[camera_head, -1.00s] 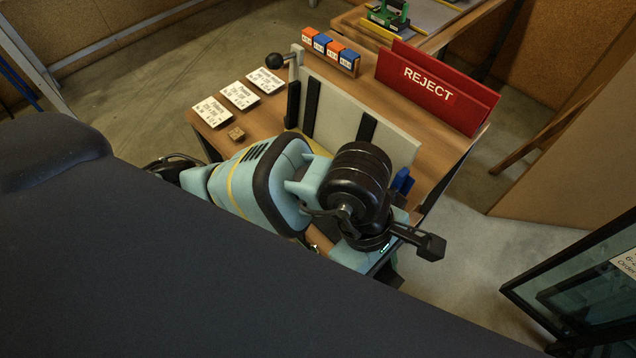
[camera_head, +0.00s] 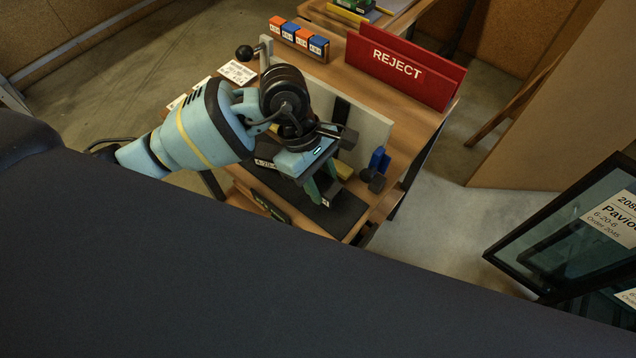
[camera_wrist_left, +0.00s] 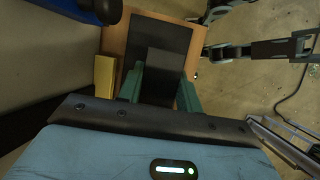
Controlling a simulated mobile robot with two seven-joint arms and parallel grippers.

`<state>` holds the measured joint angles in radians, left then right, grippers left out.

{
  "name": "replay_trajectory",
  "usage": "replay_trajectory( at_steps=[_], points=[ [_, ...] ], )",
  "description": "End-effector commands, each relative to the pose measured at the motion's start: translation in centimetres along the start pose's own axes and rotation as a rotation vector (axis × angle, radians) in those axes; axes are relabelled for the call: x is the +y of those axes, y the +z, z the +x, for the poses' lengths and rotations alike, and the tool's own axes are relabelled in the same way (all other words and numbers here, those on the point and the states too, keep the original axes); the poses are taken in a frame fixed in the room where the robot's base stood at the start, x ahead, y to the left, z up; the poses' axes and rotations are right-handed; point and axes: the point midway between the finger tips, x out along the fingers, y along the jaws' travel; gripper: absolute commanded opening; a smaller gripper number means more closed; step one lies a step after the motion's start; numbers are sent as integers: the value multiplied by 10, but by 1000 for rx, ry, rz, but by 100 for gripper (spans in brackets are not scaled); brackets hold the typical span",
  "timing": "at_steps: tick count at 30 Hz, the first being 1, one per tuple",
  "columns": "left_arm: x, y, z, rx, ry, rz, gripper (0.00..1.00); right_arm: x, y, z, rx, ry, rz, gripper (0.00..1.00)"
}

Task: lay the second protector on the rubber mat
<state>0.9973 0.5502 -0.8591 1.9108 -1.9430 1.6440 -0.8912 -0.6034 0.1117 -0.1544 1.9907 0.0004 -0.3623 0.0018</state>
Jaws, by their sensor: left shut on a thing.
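My left gripper (camera_head: 320,192) points down over the front part of the table, with green fingers. In the left wrist view its fingers (camera_wrist_left: 160,88) are shut on a dark block-like piece (camera_wrist_left: 166,65), which I take to be the protector. The black rubber mat (camera_head: 346,212) lies flat on the wooden table below; it also shows in the left wrist view (camera_wrist_left: 150,30). The held piece appears above the mat; I cannot tell whether they touch. The fingers and wrist hide most of it in the head view. My right gripper is not in view.
A pale upright board (camera_head: 368,122) stands behind the mat, with a yellow block (camera_head: 343,171) and a blue piece (camera_head: 379,159) nearby. A dark long object (camera_head: 270,206) lies at the front edge. A red REJECT bin (camera_head: 405,70) stands behind. A glass frame (camera_head: 575,235) leans right.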

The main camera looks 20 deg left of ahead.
Motion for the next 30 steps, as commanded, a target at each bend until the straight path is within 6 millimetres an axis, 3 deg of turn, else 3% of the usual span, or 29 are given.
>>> replay_trajectory(
  at_steps=[8,15,29,30],
  points=[
    [6,-13,-4,0,1,-5,14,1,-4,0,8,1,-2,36],
    [5,-24,26,-2,-1,-3,14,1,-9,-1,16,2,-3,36],
    [5,-28,33,0,-1,-1,14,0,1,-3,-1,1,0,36],
    [5,-27,32,0,-1,-1,39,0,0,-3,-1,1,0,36]
  ],
)
